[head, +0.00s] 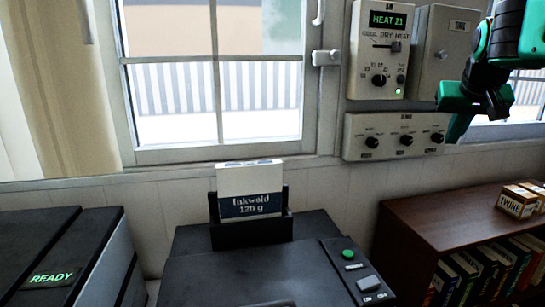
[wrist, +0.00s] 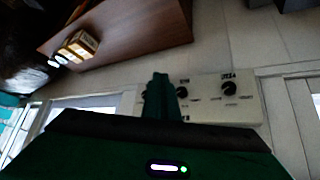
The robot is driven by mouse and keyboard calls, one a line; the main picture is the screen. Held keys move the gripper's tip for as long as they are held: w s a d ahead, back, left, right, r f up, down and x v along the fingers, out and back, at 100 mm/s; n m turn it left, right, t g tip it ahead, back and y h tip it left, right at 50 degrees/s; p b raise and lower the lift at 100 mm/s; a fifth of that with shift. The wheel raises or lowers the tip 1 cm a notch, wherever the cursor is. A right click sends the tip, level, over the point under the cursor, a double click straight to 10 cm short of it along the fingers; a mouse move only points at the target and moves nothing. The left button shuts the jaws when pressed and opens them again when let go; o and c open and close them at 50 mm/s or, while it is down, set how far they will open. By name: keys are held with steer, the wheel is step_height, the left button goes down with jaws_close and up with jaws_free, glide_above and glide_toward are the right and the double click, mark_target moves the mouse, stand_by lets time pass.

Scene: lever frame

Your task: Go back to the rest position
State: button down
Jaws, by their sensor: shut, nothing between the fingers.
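My gripper (head: 458,130) is at the upper right of the head view, green and black, with its fingers pointing down. It is shut and empty. It overlaps the right end of the three-knob panel (head: 358,147); I cannot tell the gap between them. In the wrist view the closed green fingers (wrist: 160,88) stand in front of the same panel (wrist: 247,108), which appears upside down, and hide part of it. The heat control box (head: 368,70) above reads "HEAT 21" in green.
A grey lidded box (head: 437,60) is on the wall beside my gripper. A brown bookshelf (head: 420,215) with a twine box (head: 517,201) stands at lower right. A printer (head: 250,275) holding a paper pack (head: 250,188) stands below the window (head: 215,100). A dark machine (head: 50,235) shows "READY".

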steer(key=s+a+f+m+g+y, duration=0.1)
steer(key=s+a+f+g, duration=0.1)
steer(key=s+f, duration=1.1)
steer(key=s+a+f+m+g+y, duration=0.1)
steer(key=s+f+g, duration=0.4)
steer(key=s+f, duration=0.9)
steer(key=s+y, duration=0.1)
steer(key=s, duration=0.4)
steer(key=shift+a, duration=0.4)
steer(key=shift+w+f, duration=0.2)
steer(key=shift+w, duration=0.45)
steer(key=c, duration=2.4)
jaws_free()
steer(key=shift+c, duration=0.2)
